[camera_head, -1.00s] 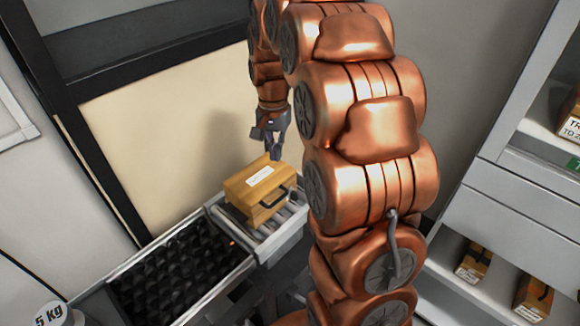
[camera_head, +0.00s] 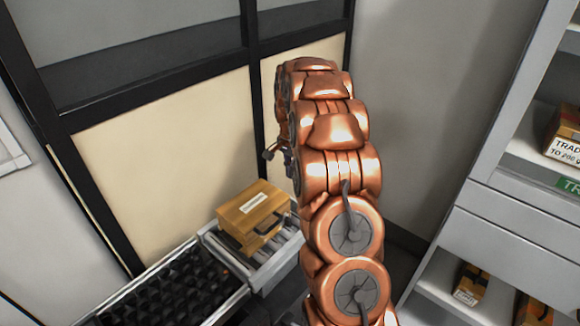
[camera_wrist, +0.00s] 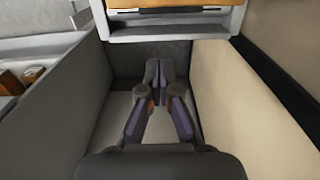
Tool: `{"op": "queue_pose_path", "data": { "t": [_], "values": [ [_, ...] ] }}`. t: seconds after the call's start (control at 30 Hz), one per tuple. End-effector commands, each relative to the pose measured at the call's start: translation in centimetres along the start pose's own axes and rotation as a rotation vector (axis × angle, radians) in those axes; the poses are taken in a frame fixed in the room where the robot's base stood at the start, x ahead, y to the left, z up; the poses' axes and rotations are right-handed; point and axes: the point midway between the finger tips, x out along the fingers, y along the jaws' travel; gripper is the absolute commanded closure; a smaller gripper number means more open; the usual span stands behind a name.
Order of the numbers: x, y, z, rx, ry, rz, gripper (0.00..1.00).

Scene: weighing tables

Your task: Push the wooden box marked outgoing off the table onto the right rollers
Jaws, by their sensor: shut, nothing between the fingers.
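The wooden box (camera_head: 255,222) rests on a short roller section in the head view. It is upright, with a dark handle on its near side and a pale label on top whose words are too small to read. The rollers (camera_head: 272,250) show beside and in front of it. My gripper is mostly hidden behind my copper arm in the head view, beyond and right of the box. In the wrist view, my gripper (camera_wrist: 164,68) is shut and empty, apart from the box. A strip of the box (camera_wrist: 165,4) shows at the top edge there.
A dark ridged tray (camera_head: 180,290) adjoins the rollers at lower left. Cream wall panels (camera_head: 160,150) with black frames stand close behind. A shelf unit (camera_head: 500,225) with small boxes stands at right. In the wrist view, walls flank my gripper on both sides.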

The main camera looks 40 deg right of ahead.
Motion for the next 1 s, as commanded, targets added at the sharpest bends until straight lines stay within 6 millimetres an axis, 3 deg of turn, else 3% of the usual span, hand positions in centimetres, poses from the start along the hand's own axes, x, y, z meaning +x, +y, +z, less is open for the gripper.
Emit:
{"op": "queue_pose_path", "data": {
  "t": [0.37, 0.7, 1.0],
  "values": [
    [6.6, 0.2, 0.2, -0.001, -0.005, 0.005, 1.00],
    [6.3, 0.1, 3.6, -0.002, -0.001, 0.002, 1.00],
    [6.5, 0.0, 4.1, 0.000, -0.001, 0.001, 1.00]
  ]
}}
